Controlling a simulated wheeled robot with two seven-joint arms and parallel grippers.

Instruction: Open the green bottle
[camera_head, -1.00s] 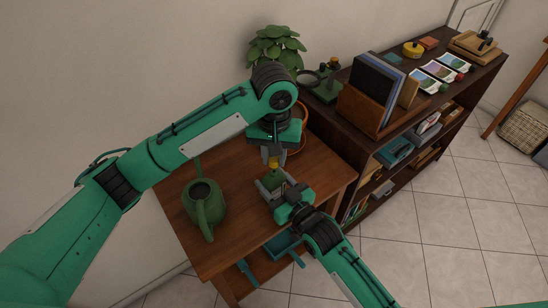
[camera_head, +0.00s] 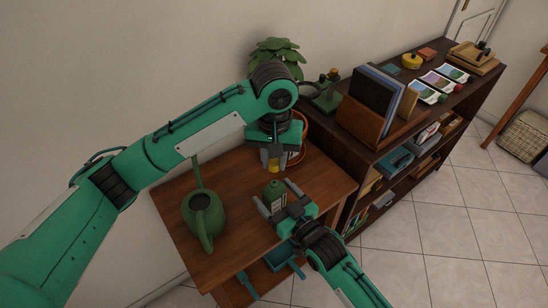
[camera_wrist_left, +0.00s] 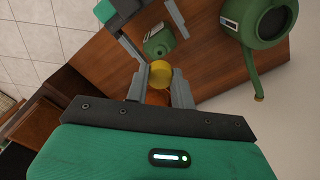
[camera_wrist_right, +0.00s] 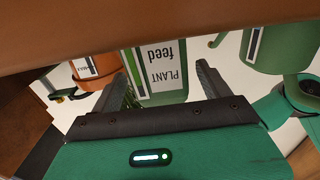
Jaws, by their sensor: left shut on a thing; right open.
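My left gripper (camera_head: 272,162) is shut on the yellow cap (camera_head: 273,166), which also shows between its fingers in the left wrist view (camera_wrist_left: 159,75). The cap is apart from the green bottle (camera_head: 274,189). The bottle stands upright and uncapped on the wooden table. The left wrist view shows its bare neck and shoulder (camera_wrist_left: 160,42). My right gripper (camera_head: 275,194) is open, with its fingers on either side of the bottle. In the right wrist view the bottle's "PLANT feed" label (camera_wrist_right: 165,70) faces it.
A green watering can (camera_head: 204,217) stands left on the table (camera_head: 235,250). A terracotta pot (camera_wrist_right: 95,68) with a leafy plant (camera_head: 276,52) is behind my left gripper. A dark shelf (camera_head: 385,140) with books and cards stands at the right. Blue items lie below the tabletop.

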